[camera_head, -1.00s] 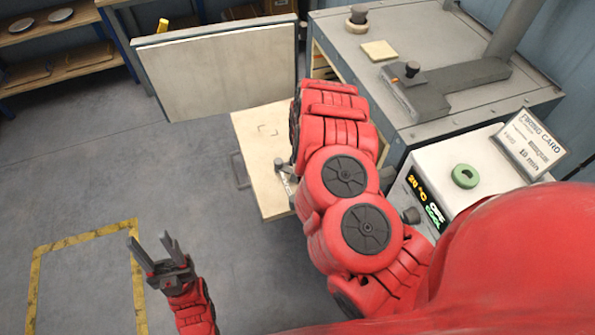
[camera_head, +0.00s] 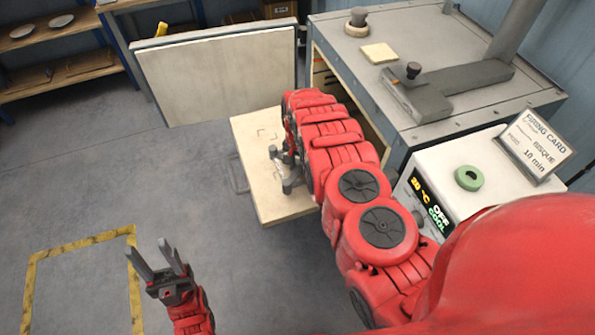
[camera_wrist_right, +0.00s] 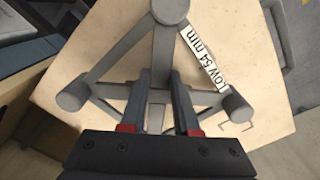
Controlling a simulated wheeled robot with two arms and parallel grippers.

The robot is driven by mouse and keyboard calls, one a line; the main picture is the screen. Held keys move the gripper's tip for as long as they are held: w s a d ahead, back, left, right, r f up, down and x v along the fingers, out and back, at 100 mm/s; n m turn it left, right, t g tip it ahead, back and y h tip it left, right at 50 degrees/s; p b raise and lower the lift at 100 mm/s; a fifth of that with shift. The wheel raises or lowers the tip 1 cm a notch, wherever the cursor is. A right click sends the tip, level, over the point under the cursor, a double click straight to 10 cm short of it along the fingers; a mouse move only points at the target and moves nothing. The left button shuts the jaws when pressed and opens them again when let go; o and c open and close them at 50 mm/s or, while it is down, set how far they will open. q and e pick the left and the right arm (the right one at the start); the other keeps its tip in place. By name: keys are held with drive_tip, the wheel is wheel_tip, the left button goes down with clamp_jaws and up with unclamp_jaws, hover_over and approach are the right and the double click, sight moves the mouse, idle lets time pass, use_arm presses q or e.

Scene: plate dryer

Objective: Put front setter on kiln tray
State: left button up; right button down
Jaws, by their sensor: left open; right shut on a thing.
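A grey three-armed setter (camera_wrist_right: 72,95) with round posts and a white "low 54 mm" label fills the right wrist view. My right gripper (camera_wrist_right: 160,80) is shut on its middle bar. The pale kiln tray (camera_wrist_right: 118,45) lies beneath it; whether the posts touch it I cannot tell. In the head view the tray (camera_head: 247,140) juts out of the kiln, and the setter (camera_head: 291,184) shows over its right part, partly hidden by my right arm. My left gripper (camera_head: 162,253) is open and empty over the floor, left of the tray.
The kiln (camera_head: 440,60) stands right of the tray, its door (camera_head: 215,75) swung open behind it. The controller box (camera_head: 425,200) with a green ring (camera_head: 469,177) stands at the right. Corner marks (camera_head: 267,134) show on the tray.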

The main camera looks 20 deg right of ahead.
sight(298, 168)
drive_tip(key=shift+f, duration=1.65)
drive_tip(key=c, duration=1.1)
unclamp_jaws()
drive_tip(key=shift+f, duration=0.15)
drive_tip(key=o, duration=0.4)
drive_tip(key=shift+o, duration=0.2)
